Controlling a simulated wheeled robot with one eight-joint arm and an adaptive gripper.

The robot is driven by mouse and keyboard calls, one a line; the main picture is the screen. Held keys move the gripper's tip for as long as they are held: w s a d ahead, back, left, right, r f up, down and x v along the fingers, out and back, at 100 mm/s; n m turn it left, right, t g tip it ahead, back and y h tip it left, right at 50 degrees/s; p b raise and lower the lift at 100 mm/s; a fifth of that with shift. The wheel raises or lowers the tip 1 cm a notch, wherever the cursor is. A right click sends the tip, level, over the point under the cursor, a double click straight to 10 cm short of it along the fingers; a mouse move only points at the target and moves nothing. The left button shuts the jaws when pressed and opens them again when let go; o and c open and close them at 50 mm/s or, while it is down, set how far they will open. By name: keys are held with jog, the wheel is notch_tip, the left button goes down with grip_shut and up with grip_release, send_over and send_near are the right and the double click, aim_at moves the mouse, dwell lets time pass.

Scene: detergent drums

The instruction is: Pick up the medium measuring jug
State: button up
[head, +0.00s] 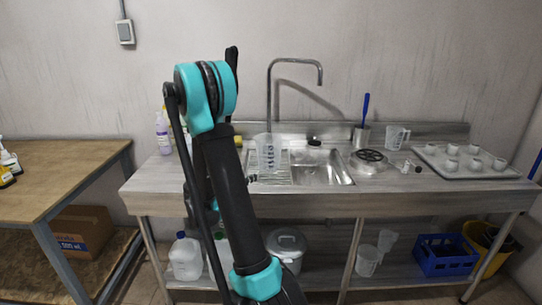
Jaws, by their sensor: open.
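Several clear measuring jugs are in the head view, and I cannot tell for sure which is the medium one. A tall jug with blue markings (266,154) stands upright at the left of the sink, just right of my arm. A smaller jug with a handle (395,138) stands at the back right of the counter. Two more jugs, a nearer one (367,261) and one behind it (386,241), are on the lower shelf. My arm rises across the left of the counter; my gripper cannot be made out and seems hidden behind it.
A wooden table (60,165) stands left.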

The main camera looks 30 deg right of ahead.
aim_at(269, 152)
jog(key=shift+w+r+n+h, duration=0.2)
jog(key=shift+w+n+h, duration=0.2)
jog(key=shift+w+n, duration=0.25)
jog(key=shift+w+d, duration=0.1)
jog(key=shift+d, duration=0.2)
jog(key=x, duration=1.6)
jog(key=shift+w+d+r, duration=0.15)
jog(key=shift+d+r, duration=0.05)
jog(key=shift+d, duration=0.2)
jog(key=shift+c, duration=0.2)
jog(key=c, duration=1)
notch_tip(269, 152, up, 20)
jog(key=shift+a, duration=0.1)
